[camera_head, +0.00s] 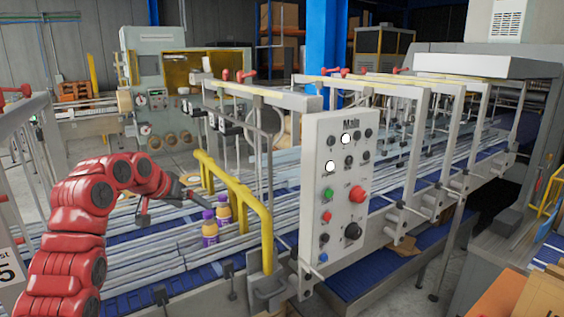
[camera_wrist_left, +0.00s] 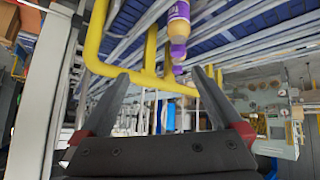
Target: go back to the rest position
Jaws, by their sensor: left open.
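My left arm is red and comes in from the left in the head view. Its dark left gripper (camera_head: 172,204) is open and empty above the conveyor, to the left of two bottles. The front bottle (camera_head: 209,228) and the rear bottle (camera_head: 223,212) are purple and yellow and stand upright side by side on the conveyor (camera_head: 150,274). In the left wrist view the open fingers (camera_wrist_left: 163,80) have nothing between them that they touch; a bottle (camera_wrist_left: 178,22) shows beyond them, cut by the top edge. My right gripper is not in view.
A yellow guard rail (camera_head: 262,215) stands just right of the bottles and also shows close beyond the fingers in the left wrist view (camera_wrist_left: 150,70). A control panel (camera_head: 335,200) with buttons stands further right. Metal frames (camera_head: 425,150) span the conveyor behind it.

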